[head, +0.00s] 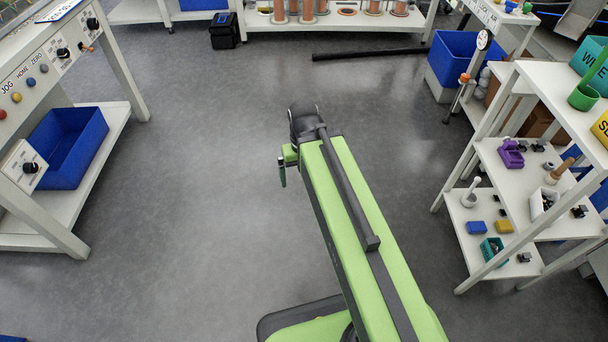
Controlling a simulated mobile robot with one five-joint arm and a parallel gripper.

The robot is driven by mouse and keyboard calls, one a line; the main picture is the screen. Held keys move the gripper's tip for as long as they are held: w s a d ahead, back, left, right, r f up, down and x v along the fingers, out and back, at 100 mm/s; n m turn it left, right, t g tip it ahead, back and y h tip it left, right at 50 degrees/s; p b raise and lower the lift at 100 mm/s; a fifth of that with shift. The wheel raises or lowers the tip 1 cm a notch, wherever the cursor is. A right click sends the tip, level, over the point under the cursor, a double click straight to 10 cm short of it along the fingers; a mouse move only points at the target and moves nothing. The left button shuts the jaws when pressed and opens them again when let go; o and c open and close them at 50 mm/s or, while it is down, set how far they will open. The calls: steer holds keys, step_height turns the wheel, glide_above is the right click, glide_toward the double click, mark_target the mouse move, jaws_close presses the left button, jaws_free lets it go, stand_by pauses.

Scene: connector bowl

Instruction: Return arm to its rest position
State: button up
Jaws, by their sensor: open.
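My green and black arm reaches from the bottom of the head view up to the middle, over the open grey floor. Its far end is a dark rounded joint, with a small green block and a short dark piece at its left side. Nothing held can be seen. The arm end is apart from the shelves and benches in the picture.
A white shelf unit (482,241) with small parts and tools stands at the right. A white bench with a blue bin (65,145) stands at the left. A black bar (370,54) and a black case (224,31) lie at the back. The floor (200,200) between is clear.

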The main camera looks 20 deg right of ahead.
step_height(320, 180, up, 33)
steer(key=p, duration=3.2)
steer(key=shift+f+p, duration=0.15)
steer(key=shift+p, duration=0.2)
